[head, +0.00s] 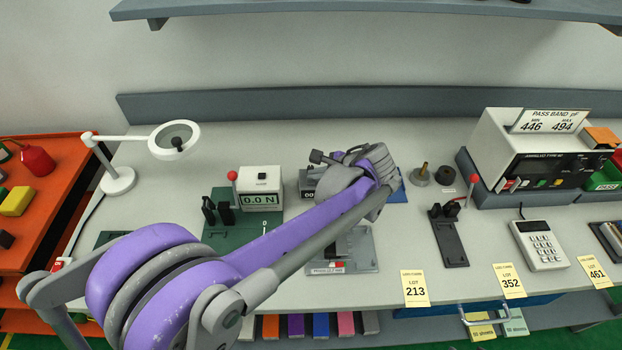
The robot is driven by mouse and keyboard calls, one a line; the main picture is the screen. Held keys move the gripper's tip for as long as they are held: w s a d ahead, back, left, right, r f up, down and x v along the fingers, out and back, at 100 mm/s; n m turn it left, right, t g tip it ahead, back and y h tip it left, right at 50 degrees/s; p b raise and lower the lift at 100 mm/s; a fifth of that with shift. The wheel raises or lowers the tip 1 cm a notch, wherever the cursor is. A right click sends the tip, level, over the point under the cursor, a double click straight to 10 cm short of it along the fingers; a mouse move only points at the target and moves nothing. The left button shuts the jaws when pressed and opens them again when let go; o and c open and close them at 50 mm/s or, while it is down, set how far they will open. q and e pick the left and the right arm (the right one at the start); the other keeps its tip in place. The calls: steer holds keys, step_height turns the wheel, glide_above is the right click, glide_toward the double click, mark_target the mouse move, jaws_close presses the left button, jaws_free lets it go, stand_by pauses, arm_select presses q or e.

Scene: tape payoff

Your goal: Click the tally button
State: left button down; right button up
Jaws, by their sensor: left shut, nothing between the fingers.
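The tally counter (308,184) is a small dark box with a white digit display, on the bench near the middle. Only its left part shows, with a "00" readout; my left arm and hand cover the rest. Its button cannot be made out. My left gripper (318,157) is shut and empty, with its dark fingertips over the back of the counter in the picture. I cannot tell whether they touch it. My right gripper is not in view.
A white force gauge (260,187) reading 0.0 N stands left of the counter on a green base. A black fixture (448,237) with a red-knobbed lever, a keypad (540,245) and an analyzer (535,150) are to the right. A magnifier lamp (118,180) stands left.

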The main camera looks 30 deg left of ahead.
arm_select(q)
steer(key=shift+r, duration=0.5)
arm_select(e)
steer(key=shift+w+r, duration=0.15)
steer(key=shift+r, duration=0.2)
